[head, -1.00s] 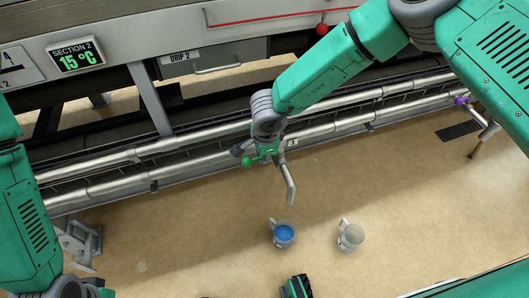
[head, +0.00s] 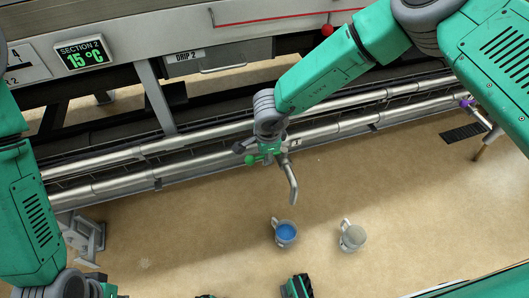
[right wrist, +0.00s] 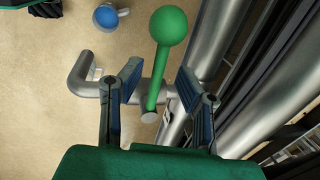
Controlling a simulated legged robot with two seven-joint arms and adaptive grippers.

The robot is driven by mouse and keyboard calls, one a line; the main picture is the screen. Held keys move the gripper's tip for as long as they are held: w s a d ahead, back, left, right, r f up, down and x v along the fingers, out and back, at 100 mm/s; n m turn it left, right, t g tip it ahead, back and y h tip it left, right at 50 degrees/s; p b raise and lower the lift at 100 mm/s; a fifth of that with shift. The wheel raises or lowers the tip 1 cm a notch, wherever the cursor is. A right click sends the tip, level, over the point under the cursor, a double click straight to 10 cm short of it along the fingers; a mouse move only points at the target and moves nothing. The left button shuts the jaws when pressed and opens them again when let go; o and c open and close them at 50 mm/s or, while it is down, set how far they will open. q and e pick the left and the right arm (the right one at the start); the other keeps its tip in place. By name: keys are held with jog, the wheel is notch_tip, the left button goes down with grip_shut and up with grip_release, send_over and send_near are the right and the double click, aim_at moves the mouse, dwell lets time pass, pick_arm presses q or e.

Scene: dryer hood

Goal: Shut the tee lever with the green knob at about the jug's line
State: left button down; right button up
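The tee's green knob (head: 250,160) shows beside my right gripper (head: 270,150) in the head view, with the bent grey spout (head: 292,182) pointing towards the jugs. In the right wrist view the round knob (right wrist: 168,25) tops a green lever (right wrist: 156,82). The lever stands between the two open fingers of my right gripper (right wrist: 155,95), with a visible gap on each side. The jug with blue contents (head: 285,233) stands on the floor below the spout. A green and black part, probably of my left gripper (head: 298,287), shows at the bottom edge; its fingers cannot be made out.
A second jug with greyish contents (head: 352,237) stands right of the blue one. Long metal pipes (head: 115,185) run behind the tee. A purple-knobbed valve (head: 467,101) is at the far right, near a dark floor grate (head: 462,132).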

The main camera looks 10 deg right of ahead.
jog(key=shift+r, duration=0.15)
notch_tip(320, 180, up, 11)
jog(key=s, duration=0.2)
jog(key=shift+r, duration=0.15)
jog(key=shift+s+d, duration=0.1)
jog(key=s+d+f+n+t+h+p, duration=0.1)
jog(key=s+d+f+n, duration=0.4)
jog(key=s, duration=0.2)
jog(key=s+d+f+n+h+p, duration=0.1)
jog(key=s+d+f+n+p, duration=0.1)
jog(key=s+d+f+n, duration=0.3)
jog(key=s+d+n+g, duration=0.1)
jog(key=s+d+n, duration=0.1)
jog(key=s, duration=0.4)
jog(key=s+d+r+n+y, duration=0.1)
jog(key=s+d+n, duration=0.2)
jog(key=s, duration=0.2)
jog(key=s+d+n+g+p, duration=0.1)
jog(key=s+d+n, duration=0.1)
jog(key=s, duration=0.4)
jog(key=shift+s+d+r+n+g+y, duration=0.2)
jog(key=shift+s+r+n+g+y, duration=0.1)
jog(key=shift+y, duration=0.1)
